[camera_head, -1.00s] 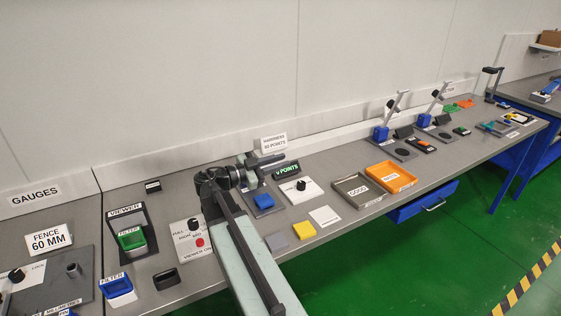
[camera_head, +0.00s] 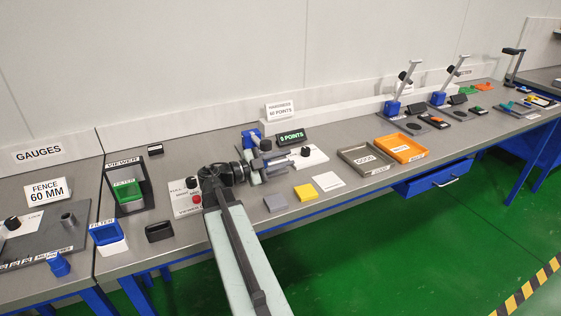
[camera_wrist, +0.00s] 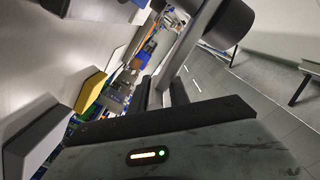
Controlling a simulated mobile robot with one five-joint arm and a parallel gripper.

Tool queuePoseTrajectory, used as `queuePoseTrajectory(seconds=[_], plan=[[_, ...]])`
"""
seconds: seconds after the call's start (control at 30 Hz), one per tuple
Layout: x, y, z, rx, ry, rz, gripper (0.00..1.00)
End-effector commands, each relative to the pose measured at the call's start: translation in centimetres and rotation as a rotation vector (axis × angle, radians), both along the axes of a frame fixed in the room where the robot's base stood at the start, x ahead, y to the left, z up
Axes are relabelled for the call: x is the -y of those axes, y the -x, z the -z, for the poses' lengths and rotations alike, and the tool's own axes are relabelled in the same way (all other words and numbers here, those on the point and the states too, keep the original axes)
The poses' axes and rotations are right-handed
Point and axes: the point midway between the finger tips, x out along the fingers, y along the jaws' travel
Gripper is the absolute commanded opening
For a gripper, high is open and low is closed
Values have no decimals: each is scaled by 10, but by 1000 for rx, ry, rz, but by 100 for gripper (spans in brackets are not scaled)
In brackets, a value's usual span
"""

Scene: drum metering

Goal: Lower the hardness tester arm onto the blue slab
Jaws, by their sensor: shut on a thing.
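The hardness tester stands behind my gripper at the middle of the bench in the head view, with its blue post (camera_head: 252,138) partly showing. A small green-lettered display reading "POINTS" (camera_head: 291,137) is beside it; its digit looks like 5. My gripper (camera_head: 268,162) is at the tester, shut on what seems to be its arm. In the wrist view a pale bar (camera_wrist: 186,48) and a dark cylinder (camera_wrist: 230,22) lie beyond my fingers (camera_wrist: 160,95); the grip itself is not clear. The blue slab is hidden behind my gripper, so contact with it cannot be told.
A grey slab (camera_head: 275,203), a yellow slab (camera_head: 305,192) and a white card (camera_head: 328,180) lie at the front edge. A white knob panel (camera_head: 312,158) is right of the tester. A grey tray (camera_head: 367,159) and orange tray (camera_head: 406,149) stand further right.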

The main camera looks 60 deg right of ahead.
Motion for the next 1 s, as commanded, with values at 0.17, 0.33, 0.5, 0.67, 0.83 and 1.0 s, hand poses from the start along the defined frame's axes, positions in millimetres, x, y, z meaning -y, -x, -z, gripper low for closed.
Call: queuePoseTrajectory(seconds=[0.17, 0.33, 0.5, 0.67, 0.83, 1.0], plan=[[7, 3, 1, -2, 0, 4, 0], [8, 4, 0, -3, 0, 6, 0], [9, 5, 0, -3, 1, 8, 37], [8, 6, 0, -2, 1, 10, 37], [3, 3, 0, -2, 1, 8, 37], [-24, -15, 0, -2, 2, 6, 37]])
